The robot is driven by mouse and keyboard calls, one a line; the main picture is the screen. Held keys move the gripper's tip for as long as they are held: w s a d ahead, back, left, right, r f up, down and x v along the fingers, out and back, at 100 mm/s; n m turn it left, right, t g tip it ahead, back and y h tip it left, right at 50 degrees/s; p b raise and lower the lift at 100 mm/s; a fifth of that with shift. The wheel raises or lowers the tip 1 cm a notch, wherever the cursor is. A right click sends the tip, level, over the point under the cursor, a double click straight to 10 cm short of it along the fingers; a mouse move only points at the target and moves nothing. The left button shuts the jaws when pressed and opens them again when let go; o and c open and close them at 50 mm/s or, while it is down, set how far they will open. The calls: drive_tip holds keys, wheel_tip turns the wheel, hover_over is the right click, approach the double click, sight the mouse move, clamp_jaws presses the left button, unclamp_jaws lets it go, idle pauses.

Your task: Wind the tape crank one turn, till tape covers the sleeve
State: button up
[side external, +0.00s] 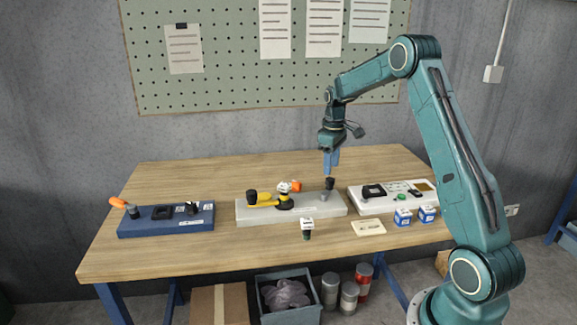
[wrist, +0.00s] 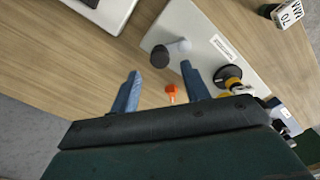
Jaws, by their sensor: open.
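A grey base block (side external: 240,212) lies mid-table. It carries a yellow crank arm (side external: 266,198) with a black knob (side external: 252,197) at its left end and a dark hub at its right. At the block's right end are a short grey post (side external: 323,197) and a black round piece (side external: 330,183). I cannot tell which part is the sleeve. My gripper (side external: 331,170) is open and empty, pointing down above the black piece. In the wrist view the black piece (wrist: 160,56) lies just beyond the open fingertips (wrist: 160,70); the hub (wrist: 228,76) is right of them.
An orange item (side external: 296,186) lies behind the block. A blue base (side external: 165,228) with an orange handle is at left. A white panel (side external: 365,205), blue-white boxes (side external: 403,217) and a cream plate (side external: 368,227) are at right. A dark, white-topped cylinder (side external: 307,232) stands in front.

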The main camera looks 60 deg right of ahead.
sight(330, 179)
drive_tip(key=shift+f, duration=3.05)
drive_tip(key=c, duration=1)
